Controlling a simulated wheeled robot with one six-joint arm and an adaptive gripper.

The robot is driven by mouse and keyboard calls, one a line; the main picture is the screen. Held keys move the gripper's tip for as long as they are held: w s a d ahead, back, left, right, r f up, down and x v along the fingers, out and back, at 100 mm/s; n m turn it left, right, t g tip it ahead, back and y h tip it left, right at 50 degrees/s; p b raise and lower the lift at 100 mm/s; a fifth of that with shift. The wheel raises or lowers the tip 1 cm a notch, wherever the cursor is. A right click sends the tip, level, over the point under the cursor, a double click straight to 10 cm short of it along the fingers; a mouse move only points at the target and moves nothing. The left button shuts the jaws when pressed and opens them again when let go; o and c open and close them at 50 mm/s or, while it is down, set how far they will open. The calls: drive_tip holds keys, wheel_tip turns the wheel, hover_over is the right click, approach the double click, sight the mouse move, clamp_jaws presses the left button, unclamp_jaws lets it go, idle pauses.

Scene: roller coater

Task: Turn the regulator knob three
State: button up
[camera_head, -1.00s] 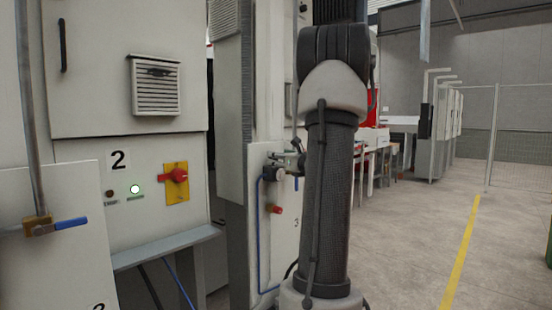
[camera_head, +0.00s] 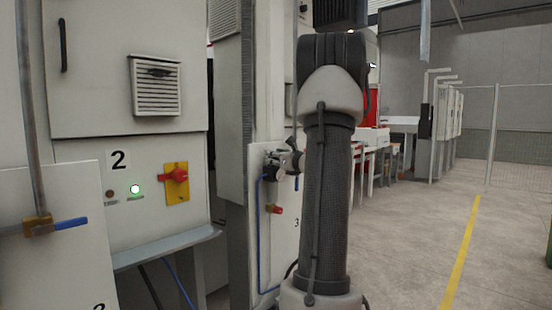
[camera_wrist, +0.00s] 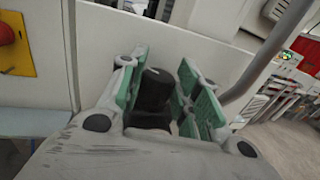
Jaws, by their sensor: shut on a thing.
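The regulator knob is a dark, rounded cylinder (camera_wrist: 154,90), seen in the wrist view between the green finger pads of my gripper (camera_wrist: 163,82). My gripper is shut on it. In the head view my gripper (camera_head: 273,160) is at the top of the regulator (camera_head: 275,174), which is mounted on a pale panel marked 3 (camera_head: 287,238). The knob is mostly hidden by the fingers there, and its turn angle cannot be read.
A red valve handle (camera_head: 277,210) sits below the regulator, and a blue hose (camera_head: 259,235) runs down the panel. To the left are a red rotary switch on a yellow plate (camera_head: 177,183) and a blue lever (camera_head: 70,223). Open floor lies to the right.

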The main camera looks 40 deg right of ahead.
drive_tip(key=shift+d+n+y, duration=0.1)
drive_tip(key=shift+n+y, duration=0.2)
drive_tip(key=shift+y, duration=0.2)
drive_tip(key=n+y, duration=0.1)
drive_tip(key=y, duration=0.1)
drive_tip(key=n+y, duration=0.2)
drive_tip(key=y, duration=0.1)
drive_tip(key=d+n+g+y, duration=0.1)
drive_tip(key=n+y, duration=0.1)
drive_tip(key=y, duration=0.1)
drive_tip(key=shift+f, duration=0.1)
drive_tip(key=n+g+y, duration=0.1)
drive_tip(key=n+y, duration=0.1)
drive_tip(key=n+g+y, duration=0.2)
drive_tip(key=y, duration=0.1)
drive_tip(key=n+g+y, duration=0.2)
drive_tip(key=shift+w+d, duration=0.3)
drive_tip(key=shift+y, duration=0.4)
drive_tip(key=o, duration=1)
drive_tip(key=v, duration=0.8)
drive_tip(key=shift+r, duration=0.2)
